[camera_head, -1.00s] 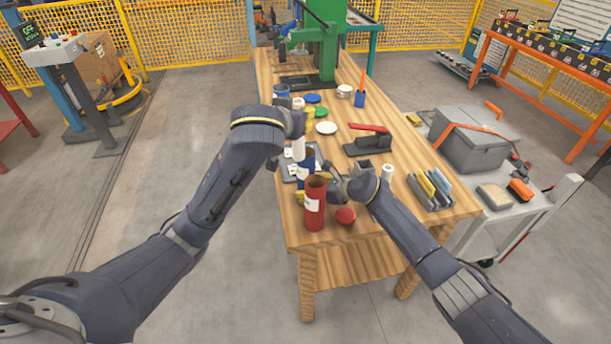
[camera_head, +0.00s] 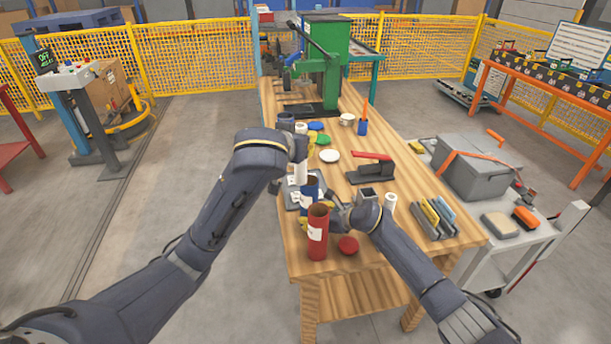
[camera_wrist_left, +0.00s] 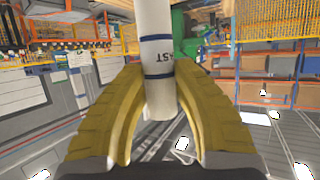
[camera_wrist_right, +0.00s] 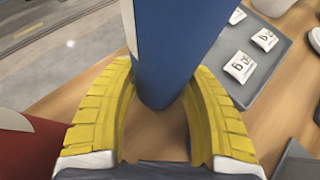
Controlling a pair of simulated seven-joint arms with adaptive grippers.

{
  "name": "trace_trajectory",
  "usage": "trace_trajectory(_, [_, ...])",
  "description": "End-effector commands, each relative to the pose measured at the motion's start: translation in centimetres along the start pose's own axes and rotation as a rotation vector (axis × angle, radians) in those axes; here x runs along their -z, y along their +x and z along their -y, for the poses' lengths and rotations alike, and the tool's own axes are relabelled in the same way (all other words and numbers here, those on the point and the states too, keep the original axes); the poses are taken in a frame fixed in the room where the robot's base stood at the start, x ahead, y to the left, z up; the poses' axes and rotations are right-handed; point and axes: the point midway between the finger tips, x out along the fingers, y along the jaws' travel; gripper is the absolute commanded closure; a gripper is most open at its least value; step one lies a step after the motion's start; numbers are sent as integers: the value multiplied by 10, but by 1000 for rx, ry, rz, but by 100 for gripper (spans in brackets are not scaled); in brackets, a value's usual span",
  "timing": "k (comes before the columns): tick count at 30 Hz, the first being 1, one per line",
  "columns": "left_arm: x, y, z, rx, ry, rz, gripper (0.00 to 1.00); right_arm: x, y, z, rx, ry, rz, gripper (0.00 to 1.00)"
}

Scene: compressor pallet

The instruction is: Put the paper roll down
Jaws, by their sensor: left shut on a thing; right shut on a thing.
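The white paper roll (camera_wrist_left: 158,62) with dark blue bands and lettering is between the yellow fingers of my left gripper (camera_wrist_left: 157,78). In the head view the roll (camera_head: 300,173) is a narrow upright white piece below my left wrist, behind the blue tube. Whether its lower end touches anything is hidden. My right gripper (camera_wrist_right: 162,75) is shut on a blue tube (camera_wrist_right: 172,45) with a white label. In the head view this blue tube (camera_head: 309,188) stands upright at the table's left side, between the roll and a red tube (camera_head: 317,238).
A red cap (camera_head: 348,245) lies beside the red tube. A grey tray (camera_wrist_right: 268,55) with small labelled packets is close to the blue tube. A stapler-like red and black tool (camera_head: 371,170) and a white disc (camera_head: 329,156) lie on the wooden table (camera_head: 345,285). A green press (camera_head: 322,70) stands behind.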

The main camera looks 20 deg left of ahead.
Motion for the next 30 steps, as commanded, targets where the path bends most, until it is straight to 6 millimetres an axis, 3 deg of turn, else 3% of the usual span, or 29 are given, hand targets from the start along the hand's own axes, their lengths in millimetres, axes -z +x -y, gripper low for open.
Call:
trace_trajectory(6, [44,8,21,-4,6,-4,100,0,0,0,0,0,0,66])
trace_trajectory(13, [71,26,18,-129,54,0,100,0,0,0,0,0,0,66])
trace_trajectory(24, [67,34,-7,-272,111,-1,100,0,0,0,0,0,0,66])
trace_trajectory(30, [54,40,-8,-277,113,1,100,0,0,0,0,0,0,66])
